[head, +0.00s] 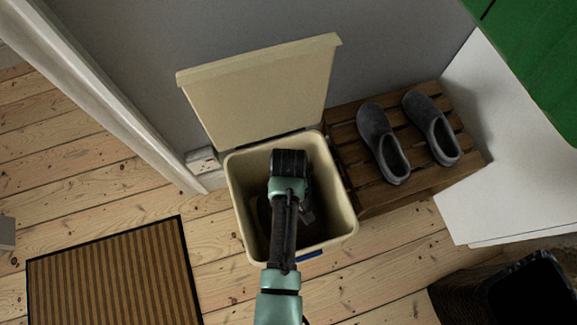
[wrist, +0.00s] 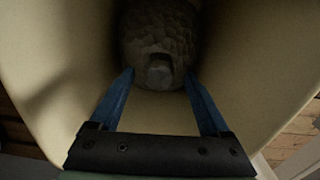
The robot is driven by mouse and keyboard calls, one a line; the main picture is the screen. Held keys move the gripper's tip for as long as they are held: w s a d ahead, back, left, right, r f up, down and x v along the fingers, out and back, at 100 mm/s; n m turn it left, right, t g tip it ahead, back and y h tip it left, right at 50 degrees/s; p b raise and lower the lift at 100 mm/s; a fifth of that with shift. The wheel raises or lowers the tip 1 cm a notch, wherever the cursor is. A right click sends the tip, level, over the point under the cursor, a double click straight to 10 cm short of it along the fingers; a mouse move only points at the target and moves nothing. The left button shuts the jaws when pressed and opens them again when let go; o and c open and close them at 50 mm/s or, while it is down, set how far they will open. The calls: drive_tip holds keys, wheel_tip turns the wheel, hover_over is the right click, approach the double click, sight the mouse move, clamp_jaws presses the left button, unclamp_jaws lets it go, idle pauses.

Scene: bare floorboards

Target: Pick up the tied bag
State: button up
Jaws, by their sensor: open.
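The tied bag (wrist: 158,35) is a dark grey, wrinkled lump deep inside the bin, with a squarish nub on its near side. My gripper (wrist: 159,76) is open. Its two blue fingers reach down into the bin, with their tips either side of the bag's near end in the wrist view; I cannot tell whether they touch it. In the head view my arm reaches into the open cream bin (head: 234,190) and hides most of what is inside. Only dark shapes show beside my arm there.
The bin's raised lid (head: 262,92) leans back near the grey wall. A slatted wooden rack (head: 358,178) with two grey clogs (head: 384,143) stands close on the right. A striped brown mat (head: 115,278) lies at lower left. Bare floorboards show between mat and bin.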

wheel_tip(320, 180, down, 2)
drive_tip(key=shift+b, duration=0.3)
drive_tip(key=shift+c, duration=0.2)
clamp_jaws()
drive_tip(key=shift+w+r, duration=0.1)
idle(1.0)
